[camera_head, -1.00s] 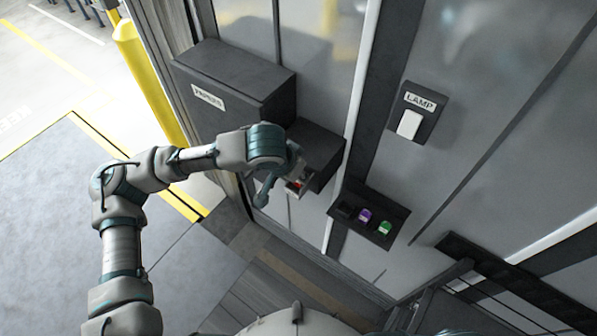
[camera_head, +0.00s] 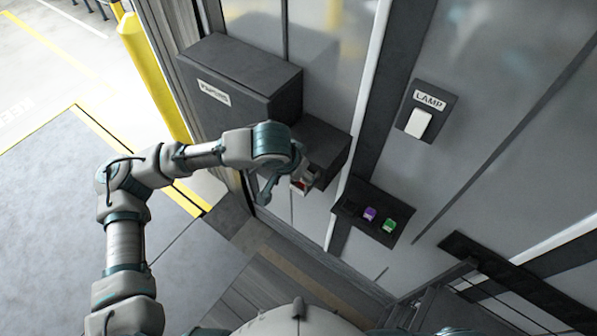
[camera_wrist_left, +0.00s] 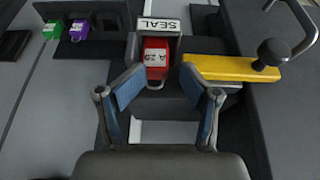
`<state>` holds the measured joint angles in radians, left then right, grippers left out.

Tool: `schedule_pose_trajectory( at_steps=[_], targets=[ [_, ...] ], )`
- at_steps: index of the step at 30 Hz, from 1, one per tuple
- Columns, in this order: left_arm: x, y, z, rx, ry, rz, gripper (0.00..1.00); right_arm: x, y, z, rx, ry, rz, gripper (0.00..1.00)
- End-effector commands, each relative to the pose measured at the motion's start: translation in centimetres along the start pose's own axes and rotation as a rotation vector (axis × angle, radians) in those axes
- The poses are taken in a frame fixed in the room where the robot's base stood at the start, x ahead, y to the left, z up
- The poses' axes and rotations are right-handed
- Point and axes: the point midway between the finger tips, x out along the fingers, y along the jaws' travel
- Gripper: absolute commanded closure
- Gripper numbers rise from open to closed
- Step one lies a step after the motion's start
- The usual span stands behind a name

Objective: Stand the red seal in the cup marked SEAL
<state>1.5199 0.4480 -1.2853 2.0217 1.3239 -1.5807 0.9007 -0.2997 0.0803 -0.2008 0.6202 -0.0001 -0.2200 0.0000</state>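The red seal (camera_wrist_left: 155,58), with a white tag, stands in the dark cup (camera_wrist_left: 162,99) under the white SEAL label (camera_wrist_left: 160,25) in the left wrist view. How deep the seal sits in the cup is hidden. My right gripper is not in view.
A yellow bar (camera_wrist_left: 228,73) with a black knob (camera_wrist_left: 274,52) lies right of the cup. A dark holder with purple (camera_head: 370,214) and green (camera_head: 389,225) pieces is on the wall. A lamp switch (camera_head: 419,124) and a labelled box (camera_head: 250,75) are nearby.

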Motion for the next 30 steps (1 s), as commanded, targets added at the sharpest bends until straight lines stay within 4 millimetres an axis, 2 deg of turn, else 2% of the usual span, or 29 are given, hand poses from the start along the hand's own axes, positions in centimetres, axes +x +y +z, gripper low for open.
schedule_pose_trajectory(
  at_steps=[5,12,18,24,30],
  targets=[
    [-2.0,0.0,-0.6,0.0,0.006,0.0,0.45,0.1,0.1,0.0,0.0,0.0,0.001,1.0],
    [-7.8,0.1,-0.5,0.001,0.01,-0.001,0.45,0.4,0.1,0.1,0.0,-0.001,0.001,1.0],
    [-11.6,0.0,-0.5,0.0,0.008,0.0,0.45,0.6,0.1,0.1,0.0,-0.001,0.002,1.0],
    [-13.1,0.0,-0.5,0.0,0.007,0.0,0.45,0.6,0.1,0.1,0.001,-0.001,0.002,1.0],
    [-13.2,0.0,-0.5,0.0,0.006,0.0,0.45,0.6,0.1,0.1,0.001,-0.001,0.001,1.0]
  ],
)
